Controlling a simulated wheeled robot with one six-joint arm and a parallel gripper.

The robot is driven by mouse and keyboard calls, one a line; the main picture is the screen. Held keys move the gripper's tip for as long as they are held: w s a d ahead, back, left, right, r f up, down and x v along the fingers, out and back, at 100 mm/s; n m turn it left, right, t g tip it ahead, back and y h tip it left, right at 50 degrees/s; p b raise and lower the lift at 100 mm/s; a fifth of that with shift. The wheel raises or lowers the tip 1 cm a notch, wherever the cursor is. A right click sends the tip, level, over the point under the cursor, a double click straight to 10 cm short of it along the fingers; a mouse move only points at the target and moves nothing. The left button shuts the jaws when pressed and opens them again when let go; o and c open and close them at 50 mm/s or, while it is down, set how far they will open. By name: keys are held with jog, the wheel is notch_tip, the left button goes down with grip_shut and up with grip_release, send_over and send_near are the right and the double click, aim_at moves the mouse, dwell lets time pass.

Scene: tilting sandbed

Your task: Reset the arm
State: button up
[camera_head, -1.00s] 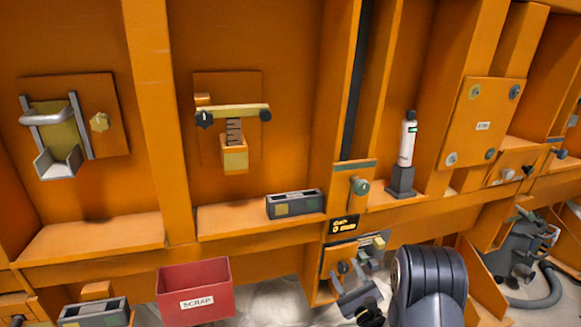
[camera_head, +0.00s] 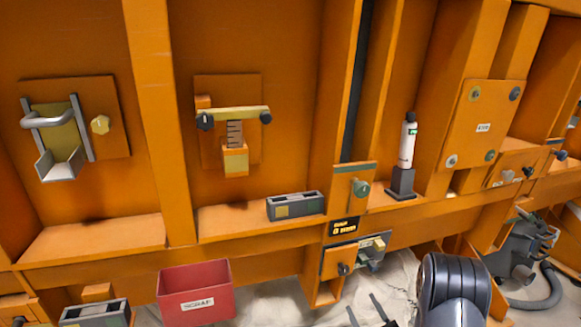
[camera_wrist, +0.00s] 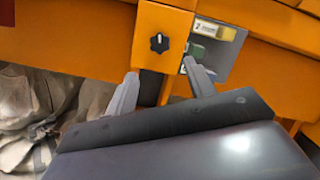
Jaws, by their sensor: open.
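My gripper (camera_head: 365,305) shows at the bottom edge of the head view, with two dark, thin fingers spread apart and nothing between them. My dark, rounded arm link stands just right of it. In the wrist view my gripper (camera_wrist: 160,72) is open, its two grey fingers pointing at an orange block with a black knob (camera_wrist: 159,43). A grey recess with a yellow-and-white piece (camera_wrist: 210,30) lies beyond the right finger. The fingers look empty; I cannot tell how far they are from the block.
A red scrap bin (camera_head: 196,296) stands left of my gripper. A small orange knob unit (camera_head: 345,262) sits above it, under a black display (camera_head: 344,227). A grey slotted box (camera_head: 295,205) and a white cylinder (camera_head: 407,146) rest on the orange ledge. Pale sand lies below.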

aim_at(345, 271)
jog(key=x, duration=1)
jog(key=shift+w+a+r+b, duration=0.1)
jog(key=shift+w+r+b, duration=0.1)
jog(key=shift+w+b, duration=0.1)
jog(key=shift+s+n+y, duration=0.2)
jog(key=shift+n+y, duration=0.1)
jog(key=shift+n, duration=0.8)
jog(key=n+g+y, duration=0.1)
jog(key=n, duration=0.3)
jog(key=shift+p, duration=0.4)
jog(key=n, duration=0.2)
jog(key=n+g, duration=0.1)
jog(key=n, duration=0.4)
jog(key=shift+d+r+n, duration=0.15)
jog(key=shift+d+n, duration=0.15)
jog(key=n+g, duration=0.1)
jog(key=n, duration=0.4)
jog(key=shift+r+n, duration=0.1)
jog(key=shift+n, duration=0.3)
jog(key=n+h, duration=0.1)
jog(key=n, duration=0.4)
jog(key=shift+a+r+g, duration=0.1)
jog(key=shift+g, duration=0.3)
jog(key=shift+s, duration=0.1)
